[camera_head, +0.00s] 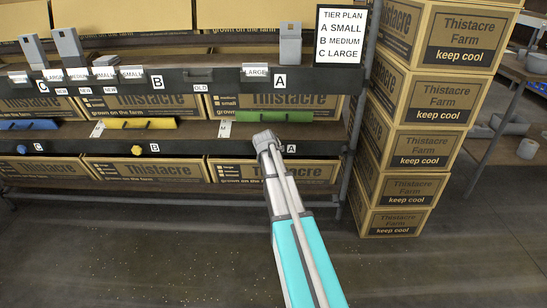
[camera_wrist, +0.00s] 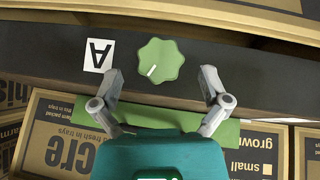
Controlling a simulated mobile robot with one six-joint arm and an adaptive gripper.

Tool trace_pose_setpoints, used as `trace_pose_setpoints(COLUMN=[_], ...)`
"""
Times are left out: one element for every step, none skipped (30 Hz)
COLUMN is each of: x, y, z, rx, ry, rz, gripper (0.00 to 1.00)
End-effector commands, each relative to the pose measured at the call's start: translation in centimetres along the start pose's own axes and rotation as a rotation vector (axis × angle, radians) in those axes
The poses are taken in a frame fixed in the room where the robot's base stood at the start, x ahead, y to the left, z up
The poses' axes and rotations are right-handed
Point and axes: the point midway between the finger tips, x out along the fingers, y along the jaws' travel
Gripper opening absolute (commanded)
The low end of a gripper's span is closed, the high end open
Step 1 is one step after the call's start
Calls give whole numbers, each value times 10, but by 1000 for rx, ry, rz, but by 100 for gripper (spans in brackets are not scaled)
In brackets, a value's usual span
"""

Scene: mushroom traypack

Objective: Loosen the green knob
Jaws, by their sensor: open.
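The green knob (camera_wrist: 160,61) shows in the wrist view as a scalloped disc on a dark shelf edge, beside a white "A" label (camera_wrist: 98,55). A white line on its face points to the lower left. My gripper (camera_wrist: 158,73) is open, with one grey finger on each side of the knob in the picture. A gap shows between each fingertip and the knob, and their difference in depth is unclear. In the head view my gripper (camera_head: 266,138) is in front of the lower rail at tier A, and the knob is hidden behind it.
A green bar (camera_head: 288,117) lies above the knob's rail. A yellow knob (camera_head: 136,150) and a blue knob (camera_head: 21,149) mark B and C to the left. Cardboard boxes (camera_head: 283,172) fill the shelf below. A shelf post and stacked boxes (camera_head: 405,190) stand at right.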

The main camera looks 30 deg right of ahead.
Motion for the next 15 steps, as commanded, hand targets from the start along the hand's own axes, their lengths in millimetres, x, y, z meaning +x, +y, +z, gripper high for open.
trace_pose_setpoints(x=[8,11,14,16,17,19,21,22,23,23,24,24,24,24,24], y=[-1,-1,-1,-1,-1,-1,-1,-1,-1,0,0,0,0,0,0], z=[1,1,1,1,1,1,1,0,0,0,0,0,0,0,0], rx=[0,0,0,0,0,0,0,0,0,0,0,0,0,0,0], ry=[0,0,0,0,0,0,0,0,0,0,0,0,0,0,0], rz=[0,0,0,0,0,0,0,0,0,0,0,0,0,0,0], gripper=[96,96,96,96,96,96,96,96,96,96,96,96,96,96,96])
